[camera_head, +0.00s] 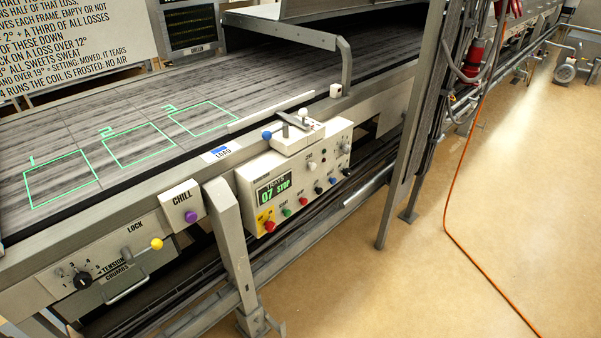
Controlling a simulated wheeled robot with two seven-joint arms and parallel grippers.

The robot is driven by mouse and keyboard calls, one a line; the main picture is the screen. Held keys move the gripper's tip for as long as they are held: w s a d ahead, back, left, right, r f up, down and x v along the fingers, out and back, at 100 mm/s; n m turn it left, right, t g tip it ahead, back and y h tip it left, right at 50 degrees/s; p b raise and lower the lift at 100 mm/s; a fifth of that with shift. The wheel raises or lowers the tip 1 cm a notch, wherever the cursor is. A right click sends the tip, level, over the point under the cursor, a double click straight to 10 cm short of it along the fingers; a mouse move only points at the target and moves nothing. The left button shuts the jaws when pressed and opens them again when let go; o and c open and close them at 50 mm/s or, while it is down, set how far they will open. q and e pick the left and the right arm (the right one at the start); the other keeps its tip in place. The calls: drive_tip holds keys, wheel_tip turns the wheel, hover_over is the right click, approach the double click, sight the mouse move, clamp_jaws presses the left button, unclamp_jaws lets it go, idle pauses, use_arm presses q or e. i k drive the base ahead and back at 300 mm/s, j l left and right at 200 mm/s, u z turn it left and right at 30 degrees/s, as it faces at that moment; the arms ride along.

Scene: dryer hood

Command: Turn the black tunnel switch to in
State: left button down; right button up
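A white control box (249,193) hangs on the front rail of the conveyor. Its display (275,190) reads 07 and STOP. Along its lower edge is a row of coloured buttons or knobs, with a black one (346,171) at the right end. Small switches (346,148) sit higher on the right of its face. The lettering by them is too small to read, so I cannot tell which is the tunnel switch or how it is set. Neither of my grippers is in view.
A small box with a blue-balled lever (267,135) sits above the control box. Left are the CHILL box (182,206) with a purple button, a yellow-balled lever (156,244) and a black dial (83,281). A grey post (412,130) stands right. Floor (510,200) beyond is mostly clear, crossed by an orange cable (447,215).

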sight(347, 172)
drive_tip(key=i+l+u, duration=0.1)
drive_tip(key=i, duration=0.3)
drive_tip(key=i+l+u, duration=0.15)
drive_tip(key=i+l, duration=0.2)
drive_tip(key=i, duration=0.05)
